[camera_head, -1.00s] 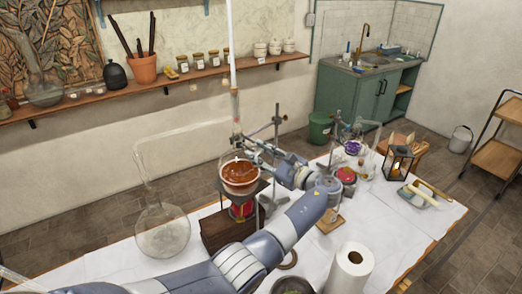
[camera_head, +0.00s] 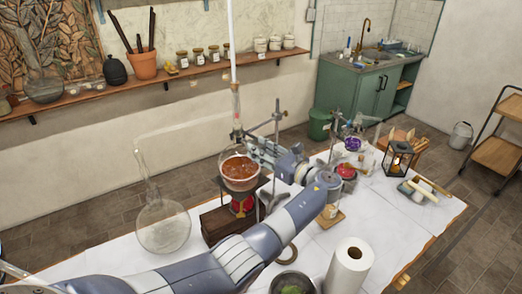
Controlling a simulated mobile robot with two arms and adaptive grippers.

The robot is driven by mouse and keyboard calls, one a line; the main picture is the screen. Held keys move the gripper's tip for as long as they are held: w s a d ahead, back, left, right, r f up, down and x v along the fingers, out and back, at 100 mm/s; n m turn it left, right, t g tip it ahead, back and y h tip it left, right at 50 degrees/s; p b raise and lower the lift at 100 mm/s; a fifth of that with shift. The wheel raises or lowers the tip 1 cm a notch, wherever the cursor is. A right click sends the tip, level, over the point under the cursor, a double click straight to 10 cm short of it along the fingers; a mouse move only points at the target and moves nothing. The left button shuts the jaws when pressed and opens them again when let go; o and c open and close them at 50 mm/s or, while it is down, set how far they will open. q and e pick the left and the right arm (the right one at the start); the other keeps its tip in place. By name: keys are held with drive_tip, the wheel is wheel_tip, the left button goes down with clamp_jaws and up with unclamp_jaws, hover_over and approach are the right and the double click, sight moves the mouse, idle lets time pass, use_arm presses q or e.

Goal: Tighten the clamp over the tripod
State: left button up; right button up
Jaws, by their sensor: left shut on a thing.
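An iron tripod (camera_head: 262,188) stands on the wooden block and bears a round glass flask (camera_head: 240,183) with orange-brown liquid. A red burner (camera_head: 241,205) sits below the flask. A metal stand with an upright rod (camera_head: 277,122) rises behind it. The clamp (camera_head: 238,134) is at the flask's neck, small and partly hidden by my gripper. My left gripper (camera_head: 254,149) reaches in from the right side of the flask, above the tripod, and is shut on what seems to be the clamp; its fingertips are hard to make out. My right gripper is out of view.
A large clear glass flask (camera_head: 163,228) stands left of the wooden block (camera_head: 215,222). A paper roll (camera_head: 348,268) and a bowl (camera_head: 292,284) are at the front. A lantern (camera_head: 397,158) and more glassware are at the right. Bare white cloth (camera_head: 420,215) lies at front right.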

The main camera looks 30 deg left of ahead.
use_arm(q)
drive_tip(key=shift+w+a+r, duration=0.1)
drive_tip(key=shift+r, duration=0.15)
drive_tip(key=o, duration=1.1)
drive_tip(key=shift+c, duration=0.2)
drive_tip(key=shift+a+f, duration=0.1)
drive_tip(key=shift+f, duration=0.1)
drive_tip(key=v, duration=1.2)
